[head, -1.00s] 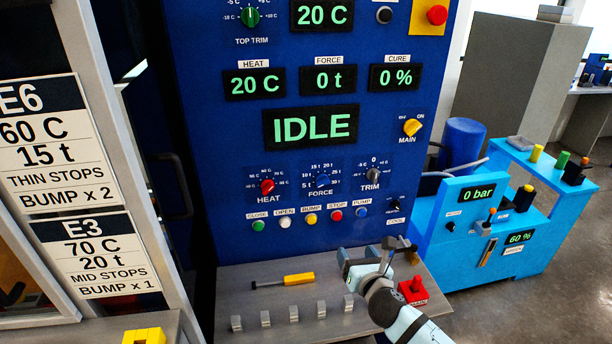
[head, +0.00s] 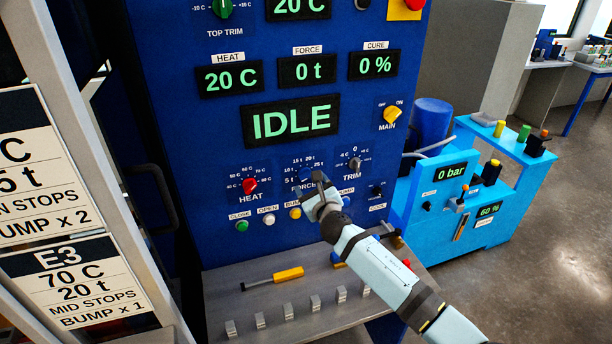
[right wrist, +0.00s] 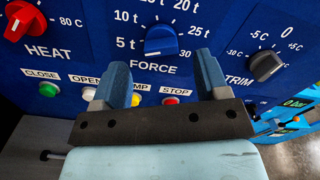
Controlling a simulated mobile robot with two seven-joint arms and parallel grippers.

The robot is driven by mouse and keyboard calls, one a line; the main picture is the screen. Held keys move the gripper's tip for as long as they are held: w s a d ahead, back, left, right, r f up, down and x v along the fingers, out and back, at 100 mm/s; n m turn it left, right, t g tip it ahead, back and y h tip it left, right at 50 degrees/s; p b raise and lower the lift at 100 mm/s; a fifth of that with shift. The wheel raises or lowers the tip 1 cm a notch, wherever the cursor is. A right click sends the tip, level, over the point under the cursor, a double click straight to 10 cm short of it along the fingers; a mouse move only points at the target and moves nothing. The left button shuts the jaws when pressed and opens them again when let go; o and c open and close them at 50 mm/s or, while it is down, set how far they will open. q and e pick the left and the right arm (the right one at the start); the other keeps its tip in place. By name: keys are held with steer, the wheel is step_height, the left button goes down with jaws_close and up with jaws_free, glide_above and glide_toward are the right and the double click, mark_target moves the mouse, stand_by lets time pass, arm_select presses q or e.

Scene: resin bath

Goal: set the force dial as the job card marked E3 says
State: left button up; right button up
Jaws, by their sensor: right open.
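The job card E3 (head: 80,287) at the lower left reads 70 C, 20 t, MID STOPS, BUMP x 1. The blue force dial (right wrist: 161,41) sits on the blue press panel, with marks from 5 t up past 25 t around it. The force display (head: 307,71) reads 0 t. My right gripper (right wrist: 163,66) is open and empty, its fingers spread below and to either side of the dial, apart from it. My left gripper is not in view.
The red heat dial (right wrist: 22,20) is left of the force dial and the trim dial (right wrist: 265,65) right. A row of buttons, including green (right wrist: 48,90) and red (right wrist: 170,100), lies just below. A grey shelf (head: 232,293) holds a yellow-handled tool (head: 288,274) and several metal blocks.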

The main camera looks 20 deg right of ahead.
mark_target(307, 177)
steer(key=w, duration=0.5)
steer(key=shift+a, duration=0.1)
steer(key=c, duration=0.9)
